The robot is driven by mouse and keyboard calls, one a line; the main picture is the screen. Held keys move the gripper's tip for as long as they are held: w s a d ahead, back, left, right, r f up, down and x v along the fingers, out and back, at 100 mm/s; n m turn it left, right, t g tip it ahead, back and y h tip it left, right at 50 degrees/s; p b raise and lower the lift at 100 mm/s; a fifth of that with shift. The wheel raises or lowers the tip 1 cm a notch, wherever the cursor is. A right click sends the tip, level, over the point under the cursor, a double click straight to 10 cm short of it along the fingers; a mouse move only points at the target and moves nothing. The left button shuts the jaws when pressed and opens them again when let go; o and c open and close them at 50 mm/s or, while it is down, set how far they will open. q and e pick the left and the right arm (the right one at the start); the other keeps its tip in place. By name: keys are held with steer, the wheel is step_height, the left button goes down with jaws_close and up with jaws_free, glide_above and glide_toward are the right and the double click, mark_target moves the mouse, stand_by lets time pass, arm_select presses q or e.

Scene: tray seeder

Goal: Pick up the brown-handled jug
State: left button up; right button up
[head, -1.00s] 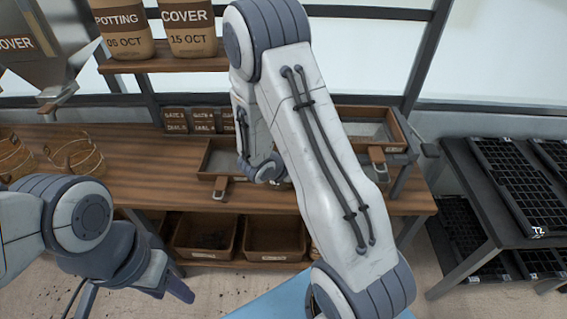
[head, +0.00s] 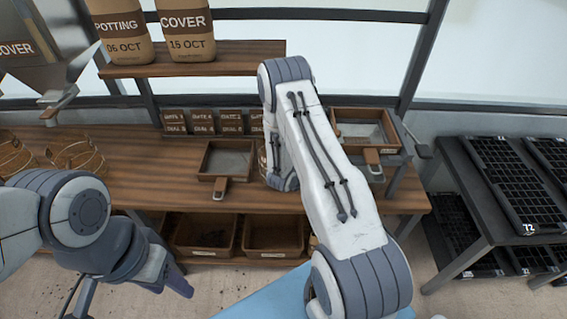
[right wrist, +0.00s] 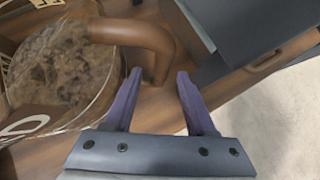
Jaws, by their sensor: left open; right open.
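The brown-handled jug (right wrist: 62,70) fills the left of the right wrist view, with a clear wall and lumpy brown contents. Its thick brown handle (right wrist: 135,33) arches right and bends down just beyond my right gripper's fingertips. My right gripper (right wrist: 159,74) is open, and the handle's lower end shows in line with the gap between its fingers. I cannot tell whether they touch it. In the head view my right arm hides the right gripper and most or all of the jug. My left gripper (head: 180,284) is open at the lower left, away from the bench.
A wooden bench (head: 130,185) holds a shallow sieve tray (head: 226,160), another tray (head: 362,130) and wire baskets (head: 80,157) at left. Bins (head: 205,235) sit below. A shelf (head: 230,58) bears labelled bags. A dark rack with cell trays (head: 515,185) stands right.

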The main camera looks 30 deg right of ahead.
steer(key=shift+x, duration=1.1)
jaws_close()
steer(key=shift+w+r, duration=0.15)
stand_by(0.4)
